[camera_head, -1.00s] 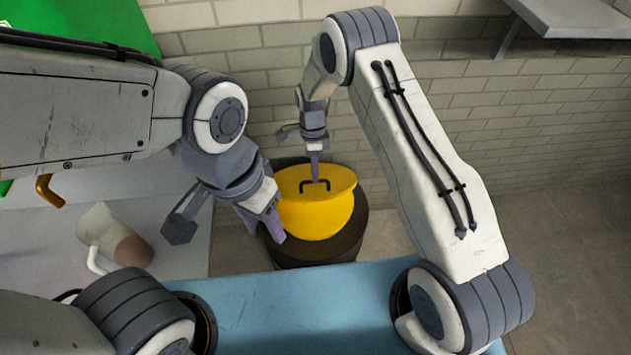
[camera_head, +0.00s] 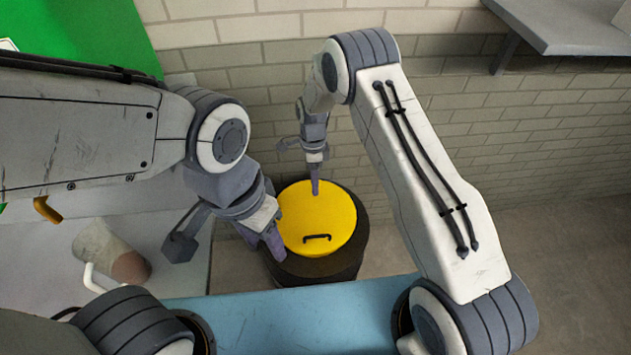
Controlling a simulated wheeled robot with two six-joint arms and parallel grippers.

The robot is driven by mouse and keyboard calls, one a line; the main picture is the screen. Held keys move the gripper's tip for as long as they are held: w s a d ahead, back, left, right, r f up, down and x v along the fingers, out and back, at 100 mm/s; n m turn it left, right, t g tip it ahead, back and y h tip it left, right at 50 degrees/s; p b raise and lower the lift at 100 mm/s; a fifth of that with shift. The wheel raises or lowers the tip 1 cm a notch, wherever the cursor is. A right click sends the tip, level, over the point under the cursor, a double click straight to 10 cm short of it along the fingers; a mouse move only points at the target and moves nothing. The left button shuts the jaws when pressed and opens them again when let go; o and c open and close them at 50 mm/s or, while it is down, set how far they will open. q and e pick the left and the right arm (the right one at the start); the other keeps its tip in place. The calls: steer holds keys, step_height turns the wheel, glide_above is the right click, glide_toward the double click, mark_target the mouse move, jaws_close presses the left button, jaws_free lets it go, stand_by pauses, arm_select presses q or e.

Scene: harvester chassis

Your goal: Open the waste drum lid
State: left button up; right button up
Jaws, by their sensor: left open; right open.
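The waste drum (camera_head: 318,268) is a dark round drum on the floor by the brick wall. Its yellow lid (camera_head: 318,212) lies about flat over the top, with a black handle (camera_head: 317,238) near its front edge. My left gripper (camera_head: 229,243) is open. One of its fingers overlaps the lid's left edge in view; I cannot tell whether it touches. My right gripper (camera_head: 300,166) is open and empty at the far side of the lid. One of its fingers points down at the lid's back edge, apart from the handle. Contact there is unclear.
A pale table (camera_head: 180,275) at the left carries a white and brown jug (camera_head: 112,252). A green panel (camera_head: 85,35) stands at the back left. A grey shelf (camera_head: 565,25) juts from the wall at upper right. The floor right of the drum is clear.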

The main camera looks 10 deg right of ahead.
steer(key=b+v, duration=0.2)
steer(key=v, duration=0.8)
steer(key=shift+r+b, duration=0.2)
steer(key=shift+b, duration=0.1)
steer(key=shift+d, duration=0.1)
